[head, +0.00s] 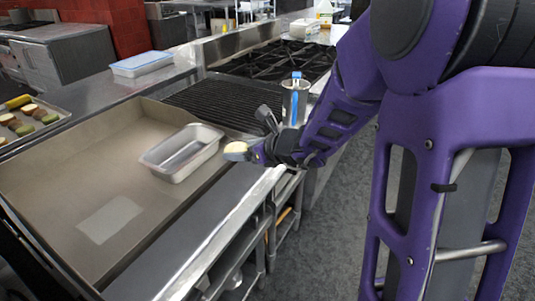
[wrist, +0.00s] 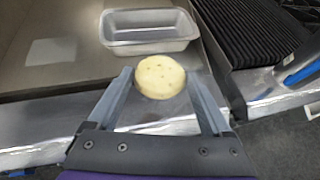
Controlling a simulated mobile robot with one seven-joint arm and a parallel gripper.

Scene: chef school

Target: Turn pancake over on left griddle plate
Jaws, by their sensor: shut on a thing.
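The pancake (head: 236,147), a pale round cake, is at the tip of my gripper (head: 250,151), which is shut on it. In the wrist view the pancake (wrist: 160,77) sits between the two fingertips of my gripper (wrist: 160,76). It is held above the front edge of the flat griddle plate (head: 60,185), near the metal pan. The griddle plate (wrist: 60,75) also shows in the wrist view. The underside of the pancake is hidden.
An empty metal pan (head: 181,153) stands on the griddle's right part. A pale rectangle (head: 110,219) marks the plate. A ribbed grill (head: 215,103) lies beyond it. A metal container with a blue-handled tool (head: 295,98) stands behind my gripper. A food tray (head: 30,122) is at far left.

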